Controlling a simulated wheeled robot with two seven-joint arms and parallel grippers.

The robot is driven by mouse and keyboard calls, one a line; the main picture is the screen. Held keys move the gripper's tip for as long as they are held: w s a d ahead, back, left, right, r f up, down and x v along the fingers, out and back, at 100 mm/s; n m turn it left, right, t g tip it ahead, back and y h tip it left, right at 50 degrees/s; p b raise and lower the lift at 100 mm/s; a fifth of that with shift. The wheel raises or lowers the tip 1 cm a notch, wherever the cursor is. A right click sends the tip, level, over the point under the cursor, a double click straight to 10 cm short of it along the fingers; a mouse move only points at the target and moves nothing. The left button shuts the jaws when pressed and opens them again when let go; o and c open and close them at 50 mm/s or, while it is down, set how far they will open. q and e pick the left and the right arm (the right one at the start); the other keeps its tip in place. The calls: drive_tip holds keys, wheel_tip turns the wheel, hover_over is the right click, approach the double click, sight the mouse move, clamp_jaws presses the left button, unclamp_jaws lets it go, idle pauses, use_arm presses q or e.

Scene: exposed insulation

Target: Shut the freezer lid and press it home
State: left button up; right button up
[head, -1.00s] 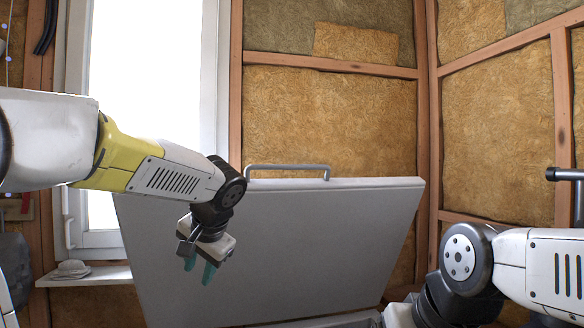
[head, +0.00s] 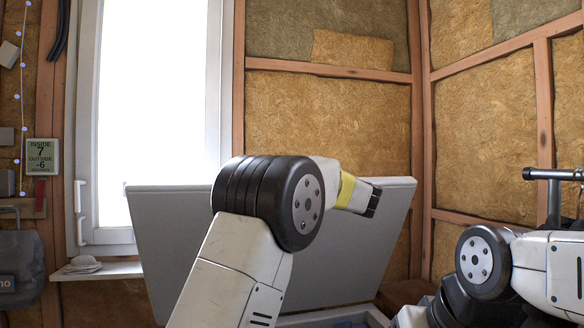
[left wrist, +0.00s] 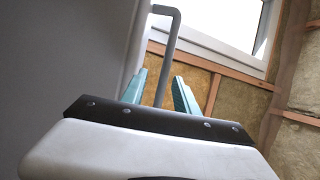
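The grey freezer lid (head: 165,235) stands raised and tilted in the head view, its upper edge in front of the insulated wall. Part of the freezer's rim (head: 345,317) shows below it. My left arm crosses in front of the lid and hides its middle and its handle. In the left wrist view, the lid (left wrist: 70,60) fills the left side and its grey bar handle (left wrist: 170,40) runs down between the two teal fingers of my left gripper (left wrist: 160,78). The fingers are apart, with gaps beside the bar. My right gripper is out of view; only my right arm shows.
A window with a sill (head: 100,271) is behind the lid at left. A dark bar on a post (head: 553,185) stands at right, near my right arm. Stud walls close the corner.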

use_arm(q)
drive_tip(key=shift+t, duration=0.3)
drive_tip(key=x, duration=0.5)
drive_tip(key=d+x, duration=0.1)
drive_tip(key=x, duration=0.1)
drive_tip(key=shift+w+a+r, duration=0.1)
drive_tip(key=shift+w+r, duration=0.3)
drive_tip(key=shift+w, duration=0.25)
clamp_jaws()
idle(0.6)
